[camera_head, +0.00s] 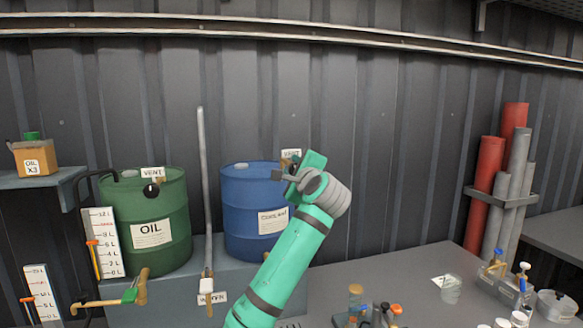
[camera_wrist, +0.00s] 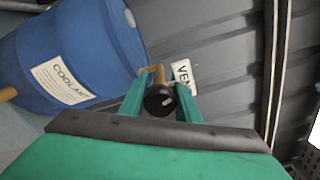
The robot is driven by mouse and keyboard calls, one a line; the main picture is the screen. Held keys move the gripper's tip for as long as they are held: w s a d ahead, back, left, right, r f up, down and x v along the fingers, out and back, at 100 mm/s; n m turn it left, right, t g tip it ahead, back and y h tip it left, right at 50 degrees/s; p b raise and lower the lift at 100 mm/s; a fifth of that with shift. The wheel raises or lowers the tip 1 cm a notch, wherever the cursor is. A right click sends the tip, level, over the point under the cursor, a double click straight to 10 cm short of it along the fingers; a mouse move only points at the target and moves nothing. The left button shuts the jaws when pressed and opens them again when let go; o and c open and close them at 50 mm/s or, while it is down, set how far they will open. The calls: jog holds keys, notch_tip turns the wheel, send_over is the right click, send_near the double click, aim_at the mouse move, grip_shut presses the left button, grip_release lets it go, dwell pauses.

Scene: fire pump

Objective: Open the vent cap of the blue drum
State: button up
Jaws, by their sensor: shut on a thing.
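The blue drum (camera_head: 248,215) stands on a bench left of my arm in the head view. Its white label reads COOLANT in the wrist view, where the drum (camera_wrist: 75,50) lies at upper left. The black vent cap (camera_wrist: 159,100) sits between my gripper's fingers, by a brass-coloured pipe (camera_wrist: 155,74) and a white VENT tag (camera_wrist: 184,76). My gripper (camera_head: 280,175) is at the drum's upper right rim in the head view, and my gripper (camera_wrist: 160,98) is shut on the cap. The head view hides the cap behind my gripper.
A green OIL drum (camera_head: 148,222) with its own black cap (camera_head: 151,190) stands to the left. A grey upright pipe (camera_head: 203,180) rises between the drums. Bottles and small fittings cover the bench at lower right. A corrugated wall (camera_head: 400,130) is close behind.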

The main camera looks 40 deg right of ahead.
jog(key=n, duration=0.4)
jog(key=shift+s+d+f+n, duration=0.15)
jog(key=shift+f+n, duration=0.05)
jog(key=shift+n, duration=0.1)
jog(key=n, duration=1.1)
jog(key=shift+n, duration=0.4)
jog(key=n, duration=0.3)
jog(key=shift+n, duration=0.6)
jog(key=o, duration=1)
jog(key=shift+r, duration=0.1)
jog(key=shift+o, duration=0.2)
